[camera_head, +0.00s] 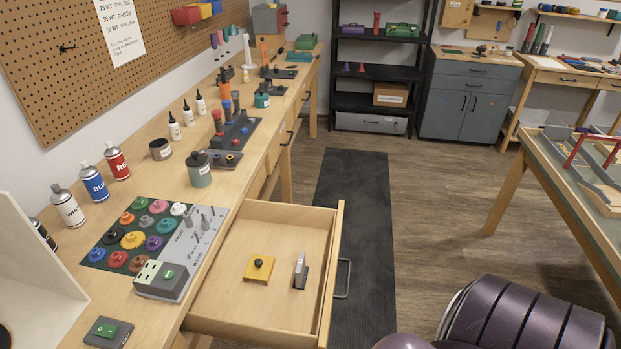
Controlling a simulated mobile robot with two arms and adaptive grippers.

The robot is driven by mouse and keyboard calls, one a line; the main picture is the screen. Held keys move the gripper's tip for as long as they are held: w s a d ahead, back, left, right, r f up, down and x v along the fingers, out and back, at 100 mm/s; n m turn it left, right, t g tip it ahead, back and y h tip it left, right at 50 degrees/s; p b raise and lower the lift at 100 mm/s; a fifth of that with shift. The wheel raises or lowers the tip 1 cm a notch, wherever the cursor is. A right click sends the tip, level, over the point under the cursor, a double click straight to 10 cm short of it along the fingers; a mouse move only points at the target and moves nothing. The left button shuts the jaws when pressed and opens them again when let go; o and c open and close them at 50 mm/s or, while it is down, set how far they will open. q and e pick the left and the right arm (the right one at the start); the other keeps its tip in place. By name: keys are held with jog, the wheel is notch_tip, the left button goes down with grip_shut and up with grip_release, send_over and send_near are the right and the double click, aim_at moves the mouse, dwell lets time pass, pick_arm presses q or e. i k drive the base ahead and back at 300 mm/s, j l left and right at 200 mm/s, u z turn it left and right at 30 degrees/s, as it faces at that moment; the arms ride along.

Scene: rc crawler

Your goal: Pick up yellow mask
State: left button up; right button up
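A yellow piece (258,268) with a dark round knob on top lies in the open drawer (229,308), left of the drawer's middle; it looks like the yellow mask. It lies flat and nothing covers it. Neither my left nor my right gripper is in view.
A small grey upright piece on a dark base (300,270) stands in the drawer right of the yellow piece. The drawer juts out from the workbench (143,313). On the bench are a tray of coloured gears (133,239), spray cans (94,183) and a grey box (162,280). A dark floor mat (357,200) lies beyond.

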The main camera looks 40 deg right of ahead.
aim_at(260, 268)
jog(key=z, duration=0.95)
jog(key=u, duration=1.8)
jog(key=k+l+u, duration=0.1)
jog(key=l, duration=0.3)
jog(key=k+l+u, duration=0.1)
jog(key=l, duration=0.35)
jog(key=k+l+u, duration=0.1)
jog(key=l, duration=0.3)
jog(key=k+l+u, duration=0.1)
jog(key=l, duration=0.3)
jog(key=k+l+u, duration=0.15)
jog(key=l, duration=0.2)
